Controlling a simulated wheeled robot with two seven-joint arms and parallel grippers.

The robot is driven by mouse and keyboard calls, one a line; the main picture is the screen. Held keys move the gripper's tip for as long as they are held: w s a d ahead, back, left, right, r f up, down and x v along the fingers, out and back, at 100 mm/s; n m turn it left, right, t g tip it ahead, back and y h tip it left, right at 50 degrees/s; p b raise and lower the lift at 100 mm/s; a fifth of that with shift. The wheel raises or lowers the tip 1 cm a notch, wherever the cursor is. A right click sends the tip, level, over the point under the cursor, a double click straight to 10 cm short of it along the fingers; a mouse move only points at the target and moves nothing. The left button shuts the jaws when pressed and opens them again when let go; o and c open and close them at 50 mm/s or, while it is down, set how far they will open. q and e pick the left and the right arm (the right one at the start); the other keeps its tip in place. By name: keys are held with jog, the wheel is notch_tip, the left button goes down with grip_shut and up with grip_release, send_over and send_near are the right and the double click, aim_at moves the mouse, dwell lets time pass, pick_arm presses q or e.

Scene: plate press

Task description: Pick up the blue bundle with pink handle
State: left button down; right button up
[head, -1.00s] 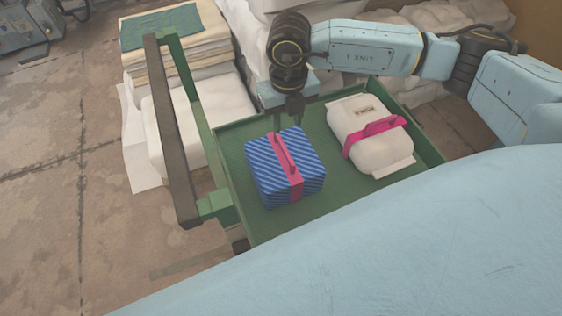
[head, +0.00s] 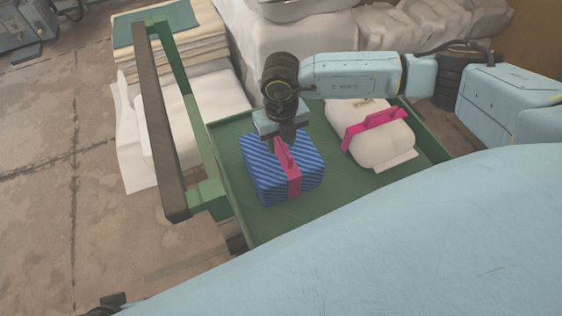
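The blue bundle (head: 262,180) with diagonal stripes and a pink strap and handle (head: 286,160) sits in the left part of a green tray cart (head: 346,192). My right gripper (head: 285,144) comes down from above onto the far end of the pink handle. Its fingertips are at the handle, and the gripper body hides part of the bundle's far top edge. Whether the fingers are closed on the handle cannot be made out. My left gripper is not clearly visible.
A white bundle (head: 390,150) with a pink handle lies to the right in the same tray. The cart's upright handle frame (head: 160,130) stands at the left. Stacked cloth (head: 190,95) and white sacks (head: 300,45) are behind. Floor at the left is open.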

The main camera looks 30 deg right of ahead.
grip_shut()
jog(key=shift+w+r, duration=0.1)
dwell(1.3)
